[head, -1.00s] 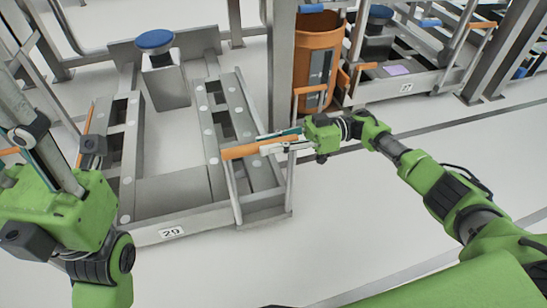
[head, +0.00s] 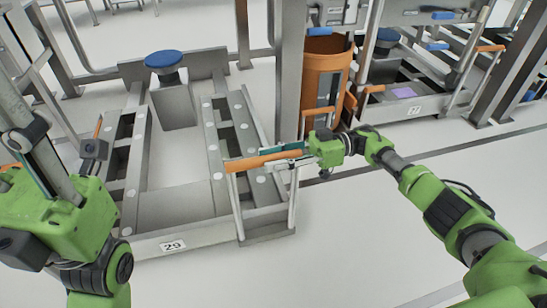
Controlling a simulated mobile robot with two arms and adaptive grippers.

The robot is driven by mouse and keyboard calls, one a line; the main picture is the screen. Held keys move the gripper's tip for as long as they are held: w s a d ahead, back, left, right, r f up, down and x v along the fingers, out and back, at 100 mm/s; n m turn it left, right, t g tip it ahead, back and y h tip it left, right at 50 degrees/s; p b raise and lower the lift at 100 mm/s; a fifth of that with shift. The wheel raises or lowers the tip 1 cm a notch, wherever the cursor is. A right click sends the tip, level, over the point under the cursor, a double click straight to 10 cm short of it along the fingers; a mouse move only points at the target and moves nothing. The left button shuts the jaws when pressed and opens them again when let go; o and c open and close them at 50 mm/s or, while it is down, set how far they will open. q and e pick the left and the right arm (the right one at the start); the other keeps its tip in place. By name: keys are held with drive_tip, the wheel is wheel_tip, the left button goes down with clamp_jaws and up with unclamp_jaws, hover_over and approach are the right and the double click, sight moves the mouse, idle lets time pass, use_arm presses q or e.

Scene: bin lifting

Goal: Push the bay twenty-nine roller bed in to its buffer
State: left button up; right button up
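The bay twenty-nine roller bed (head: 173,246) is a grey metal frame with two dotted rails and a "29" label on its front. The buffer, a blue round pad (head: 163,59) on a grey post, stands at the back between the rails. Pale floor shows between the post and the bed's front plate. My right gripper (head: 283,157) has its fingers on either side of the orange right handle (head: 243,165) and appears shut on it. My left arm is at the left edge. A bit of orange left handle (head: 98,127) shows there; the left fingertips are hidden.
An orange bin (head: 325,70) stands beside a grey upright (head: 290,70), just right of the bed. The bay 27 bed (head: 440,103) is at the back right. Open floor lies at the lower right.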

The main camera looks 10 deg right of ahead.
sight(302, 152)
drive_tip(key=shift+d, duration=0.1)
drive_tip(key=d, duration=0.7)
drive_tip(key=shift+w+d, duration=0.1)
drive_tip(key=shift+d, duration=0.05)
idle(0.4)
